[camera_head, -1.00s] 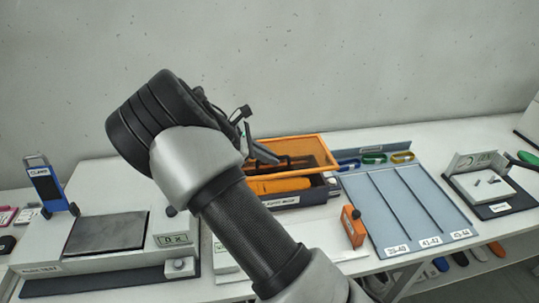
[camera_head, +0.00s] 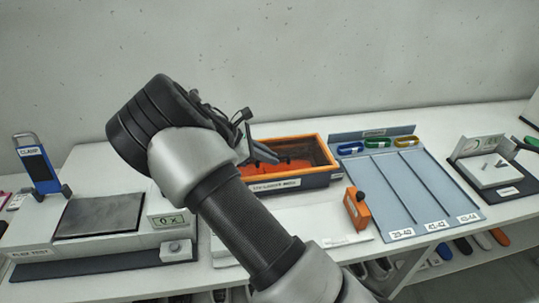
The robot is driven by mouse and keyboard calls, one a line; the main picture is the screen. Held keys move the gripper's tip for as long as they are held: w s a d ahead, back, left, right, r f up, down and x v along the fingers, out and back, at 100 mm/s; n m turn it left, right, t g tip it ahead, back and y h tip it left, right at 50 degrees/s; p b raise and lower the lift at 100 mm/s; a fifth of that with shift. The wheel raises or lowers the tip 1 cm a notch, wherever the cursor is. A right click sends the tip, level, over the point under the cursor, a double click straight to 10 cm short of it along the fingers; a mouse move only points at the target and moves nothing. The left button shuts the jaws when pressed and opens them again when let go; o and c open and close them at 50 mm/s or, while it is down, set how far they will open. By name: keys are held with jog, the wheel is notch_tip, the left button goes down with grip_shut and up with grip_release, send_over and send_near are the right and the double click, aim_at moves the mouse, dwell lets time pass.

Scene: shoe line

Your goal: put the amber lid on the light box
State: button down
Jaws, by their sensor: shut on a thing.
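The amber lid (camera_head: 300,173) shows as an orange rim lying along the top of the dark light box (camera_head: 318,182), roughly level and lined up with it. Orange and dark areas show inside the rim. Whether the lid is fully seated all round cannot be told. The box stands on the white bench behind my arm, with a label on its front. My gripper (camera_head: 265,155) is at the left part of the lid, shut on it. My forearm and wrist hide the left end of the box and lid, and the grip itself is partly hidden.
To the right lie a grey-blue sorting tray (camera_head: 392,190) with lanes and several coloured bands, and an orange device (camera_head: 357,208). A press-like station (camera_head: 100,215) and a blue clamp (camera_head: 37,165) stand left. A small white stand (camera_head: 490,170) is far right.

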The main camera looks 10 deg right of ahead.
jog(key=shift+f, duration=0.1)
jog(key=c, duration=1.8)
grip_release()
jog(key=shift+o, duration=0.2)
jog(key=v, duration=1.7)
jog(key=s+d+r+m+y+p, duration=0.1)
jog(key=s+d+r+m+y, duration=0.5)
jog(key=s+d+r+m, duration=0.35)
jog(key=s+d+r+m+t+y, duration=0.1)
jog(key=s+r+m, duration=0.1)
jog(key=s, duration=0.8)
jog(key=s+d+r+m+t+y+p, duration=0.1)
jog(key=s+m, duration=0.4)
jog(key=s, duration=0.5)
jog(key=shift+s+d+r+t+y+p, duration=0.3)
jog(key=shift+d+r+t+y, duration=0.2)
jog(key=shift+d+r+t, duration=0.25)
